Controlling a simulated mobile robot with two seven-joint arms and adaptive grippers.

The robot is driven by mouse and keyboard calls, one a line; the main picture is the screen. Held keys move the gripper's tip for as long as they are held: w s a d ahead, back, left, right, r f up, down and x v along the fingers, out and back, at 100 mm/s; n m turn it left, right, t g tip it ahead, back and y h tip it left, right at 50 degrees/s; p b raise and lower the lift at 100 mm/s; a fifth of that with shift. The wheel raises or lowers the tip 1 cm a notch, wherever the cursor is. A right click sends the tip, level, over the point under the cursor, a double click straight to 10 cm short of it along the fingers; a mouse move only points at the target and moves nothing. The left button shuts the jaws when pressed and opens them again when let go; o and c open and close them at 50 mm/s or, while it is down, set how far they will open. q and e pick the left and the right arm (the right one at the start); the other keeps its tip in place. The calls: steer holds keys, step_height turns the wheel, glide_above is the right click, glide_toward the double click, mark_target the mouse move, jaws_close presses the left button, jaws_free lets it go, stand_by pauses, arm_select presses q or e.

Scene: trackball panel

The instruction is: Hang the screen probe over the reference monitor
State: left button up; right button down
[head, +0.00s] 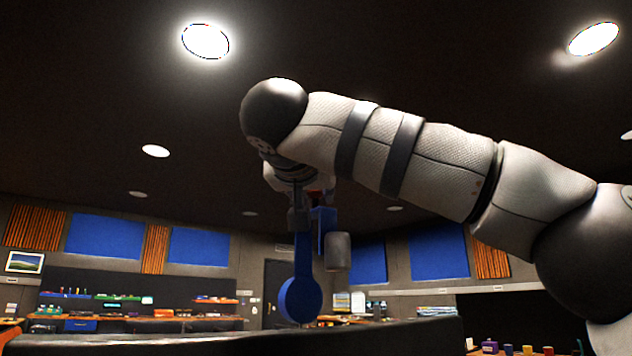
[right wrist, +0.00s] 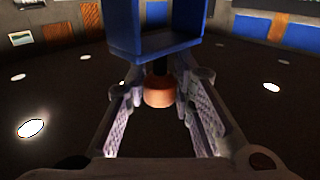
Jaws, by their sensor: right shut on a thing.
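The screen probe (head: 300,298) is blue, with a round flat disc hanging at its lower end and a grey cylinder (head: 337,252) beside it on the right. My right gripper (head: 312,198) is above it, shut on its upper part. In the right wrist view, the probe's blue bracket (right wrist: 155,45) is at the top, and a copper-coloured knob (right wrist: 160,94) lies between the fingers. A broad dark edge (head: 240,341) across the bottom of the head view may be the top of the reference monitor. The disc hangs just above this edge in the picture; I cannot tell the depth between them.
Far behind are a workbench (head: 150,319) with small items, blue wall panels (head: 104,236) and a dark door (head: 278,280). Several small coloured items, including a purple box (head: 489,347), stand at the lower right. The space around the hanging probe looks free.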

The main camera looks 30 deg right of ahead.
glide_above(319, 328)
step_height(319, 328, down, 6)
steer(key=shift+s+a+f, duration=0.1)
steer(key=shift+f, duration=2.4)
steer(key=shift+s+f, duration=0.1)
steer(key=shift+f, duration=2.35)
steer(key=c, duration=1.3)
jaws_free()
